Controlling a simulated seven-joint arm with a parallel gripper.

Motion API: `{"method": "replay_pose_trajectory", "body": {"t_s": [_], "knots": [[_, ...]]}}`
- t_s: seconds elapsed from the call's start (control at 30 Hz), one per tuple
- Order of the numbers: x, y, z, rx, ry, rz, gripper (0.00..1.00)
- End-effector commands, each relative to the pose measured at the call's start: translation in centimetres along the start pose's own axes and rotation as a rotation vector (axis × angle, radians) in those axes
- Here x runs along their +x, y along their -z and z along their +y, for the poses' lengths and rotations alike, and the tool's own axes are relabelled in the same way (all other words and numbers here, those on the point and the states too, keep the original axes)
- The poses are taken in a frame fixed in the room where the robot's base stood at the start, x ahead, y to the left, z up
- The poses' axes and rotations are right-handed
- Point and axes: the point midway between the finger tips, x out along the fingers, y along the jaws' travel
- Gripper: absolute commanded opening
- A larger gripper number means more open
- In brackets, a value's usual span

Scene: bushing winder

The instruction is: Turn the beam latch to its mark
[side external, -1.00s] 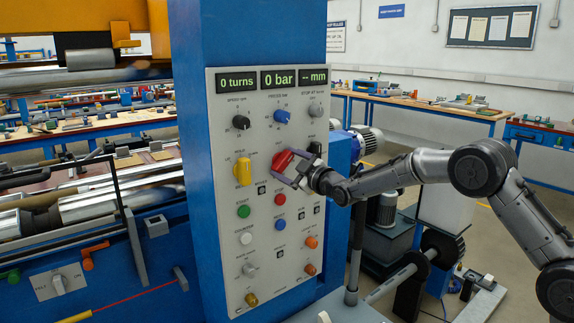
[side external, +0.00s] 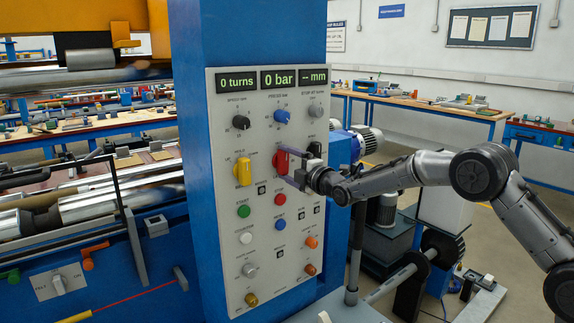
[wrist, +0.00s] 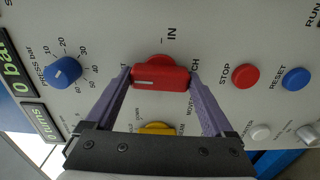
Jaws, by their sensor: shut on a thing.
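The beam latch is a red bar-shaped knob (side external: 282,160) on the grey control panel, and it stands upright in the side external view. In the wrist view the red knob (wrist: 160,77) lies level across the picture, with a white line on its left part. An "IN" label (wrist: 172,34) sits above it there, off to the side of that line. My gripper (wrist: 160,80) is shut on the knob, one finger at each end of the bar. The fingers partly cover the lettering at both ends. My gripper also shows in the side external view (side external: 287,168), reaching from the right.
A yellow knob (side external: 243,172) is close to the left of the red one. A blue pressure knob (side external: 282,117) is above, and red stop (side external: 280,199) and blue reset (side external: 279,225) buttons are below. The displays read 0 turns and 0 bar.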

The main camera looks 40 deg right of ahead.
Motion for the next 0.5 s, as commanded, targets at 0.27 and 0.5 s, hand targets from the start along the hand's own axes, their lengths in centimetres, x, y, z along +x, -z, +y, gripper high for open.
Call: {"method": "replay_pose_trajectory", "body": {"t_s": [0.27, 0.5], "knots": [[-0.03, -0.04, -0.10, -0.058, 0.002, -0.001, 0.32], [-0.03, -0.04, -0.11, -0.066, 0.003, 0.000, 0.32]]}}
